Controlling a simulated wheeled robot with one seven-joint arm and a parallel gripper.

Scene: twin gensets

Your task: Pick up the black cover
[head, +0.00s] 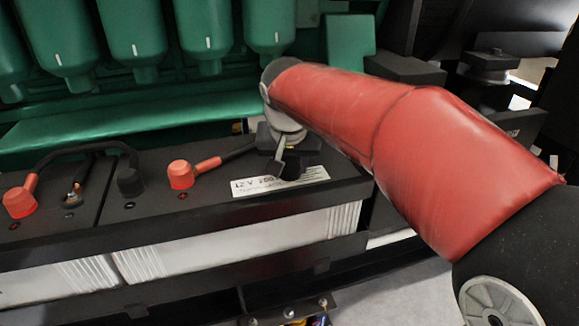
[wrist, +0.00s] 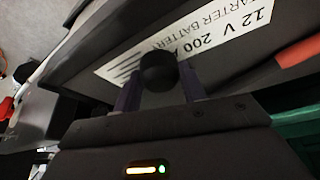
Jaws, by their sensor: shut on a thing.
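A black cover (wrist: 158,72) sits between the two fingers of my gripper (wrist: 160,88) in the wrist view. The gripper is shut on it. In the head view the gripper (head: 282,158) is over the right end of the battery, and the dark cover (head: 292,167) shows at its tip above the white label. The gripper partly hides the cover, and I cannot tell whether it touches the battery. Another black cover (head: 130,181) sits on a cable end further left on the battery row.
Red covers (head: 181,174) and (head: 20,202) cap other terminals. A bare terminal (head: 73,193) with a cable lies between them. The white "12 V" label (head: 262,184) is on the battery top. The green engine block (head: 130,122) stands close behind. Grey floor is open at lower right.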

